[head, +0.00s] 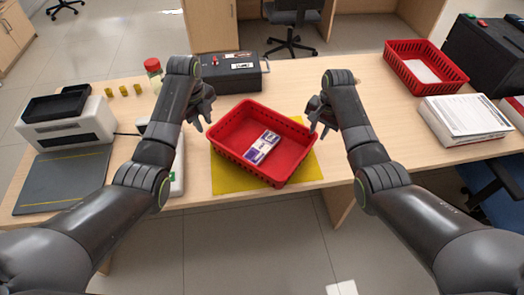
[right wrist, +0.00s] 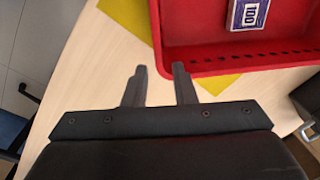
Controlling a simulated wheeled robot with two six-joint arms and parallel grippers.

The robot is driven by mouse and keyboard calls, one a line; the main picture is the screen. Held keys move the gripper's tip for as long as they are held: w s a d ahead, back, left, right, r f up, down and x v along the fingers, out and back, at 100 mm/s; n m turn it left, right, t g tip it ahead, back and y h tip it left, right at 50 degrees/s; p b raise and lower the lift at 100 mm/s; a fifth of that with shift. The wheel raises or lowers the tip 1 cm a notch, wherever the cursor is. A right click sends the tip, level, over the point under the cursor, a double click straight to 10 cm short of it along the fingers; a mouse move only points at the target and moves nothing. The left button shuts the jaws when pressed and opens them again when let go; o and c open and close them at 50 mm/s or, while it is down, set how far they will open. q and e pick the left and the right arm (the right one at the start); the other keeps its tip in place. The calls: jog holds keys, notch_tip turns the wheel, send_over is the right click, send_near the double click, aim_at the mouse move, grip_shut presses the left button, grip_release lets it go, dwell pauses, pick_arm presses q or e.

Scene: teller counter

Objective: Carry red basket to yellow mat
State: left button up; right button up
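A red basket (head: 233,153) sits on the yellow mat (head: 226,180) at the middle of the counter, turned slightly, with mat showing at its left, front and right. A purple-and-white bundle (head: 262,147) lies inside it. My left gripper (head: 204,116) is beside the basket's left back corner and looks open and empty. My right gripper (head: 316,124) is by the right side of the basket. In the right wrist view its fingers (right wrist: 160,72) are apart with nothing held between them, close to the basket's rim (right wrist: 215,68); whether they touch it is unclear.
A second red basket (head: 404,66) with paper stands at the back right, near a stack of white paper (head: 462,118). A black cash box (head: 232,75) is behind the mat. A printer (head: 62,126) and a red-capped jar (head: 153,69) are at left.

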jog(key=shift+s+d+r, duration=0.1)
jog(key=shift+d+r, duration=0.05)
jog(key=shift+r, duration=1.35)
